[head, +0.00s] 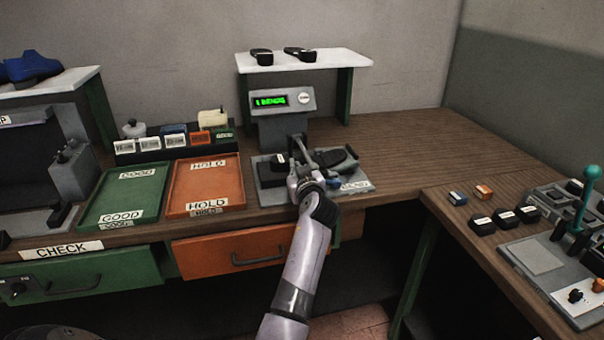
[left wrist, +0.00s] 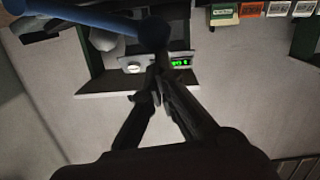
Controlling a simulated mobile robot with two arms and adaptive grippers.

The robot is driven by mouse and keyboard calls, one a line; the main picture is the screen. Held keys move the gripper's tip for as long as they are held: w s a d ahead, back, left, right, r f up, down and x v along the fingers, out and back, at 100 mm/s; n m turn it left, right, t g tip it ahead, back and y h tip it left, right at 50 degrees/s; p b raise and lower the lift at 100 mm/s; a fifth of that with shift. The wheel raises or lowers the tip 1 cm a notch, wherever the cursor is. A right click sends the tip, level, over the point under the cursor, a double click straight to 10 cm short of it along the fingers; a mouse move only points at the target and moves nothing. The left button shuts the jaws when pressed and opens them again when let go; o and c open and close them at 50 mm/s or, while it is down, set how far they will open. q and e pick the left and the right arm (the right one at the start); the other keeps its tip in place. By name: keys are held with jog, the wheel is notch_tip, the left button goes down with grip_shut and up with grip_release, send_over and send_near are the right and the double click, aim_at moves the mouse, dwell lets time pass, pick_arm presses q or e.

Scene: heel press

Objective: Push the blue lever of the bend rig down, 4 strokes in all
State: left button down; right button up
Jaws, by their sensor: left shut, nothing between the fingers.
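The bend rig (head: 283,102) stands on the wooden bench, with a grey head, a lit green display and a white button. The display seems to read 1 BENDS. A dark shoe (head: 338,158) lies on the right of its base. The blue lever (left wrist: 90,22) crosses the upper left of the left wrist view and ends in a round knob. In the head view my gripper and wrist largely cover it. My left gripper (head: 298,143) is shut and empty at the rig; its fingertips (left wrist: 157,80) appear close to the knob, contact unclear. My right gripper is out of view.
A green tray (head: 111,190) and an orange tray (head: 178,187) lie left of the rig. A white shelf (head: 335,60) with dark shoe parts stands behind it. A side bench at the right carries a panel with a teal lever (head: 585,195). The bench right of the rig is clear.

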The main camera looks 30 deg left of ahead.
pick_arm(q)
jog(key=f+b, duration=0.1)
jog(key=f+n+b, duration=0.1)
jog(key=s+a+f+b, duration=0.1)
jog(key=shift+f+n, duration=0.25)
jog(key=shift+n, duration=0.15)
jog(key=shift+s+a+f+b, duration=0.1)
jog(key=shift+s+f+b, duration=0.2)
jog(key=shift+b, duration=0.4)
jog(key=shift+f+b, duration=0.3)
jog(key=shift+f, duration=0.05)
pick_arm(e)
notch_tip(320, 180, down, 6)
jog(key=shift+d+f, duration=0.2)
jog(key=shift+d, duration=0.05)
pick_arm(q)
jog(key=shift+a, duration=0.1)
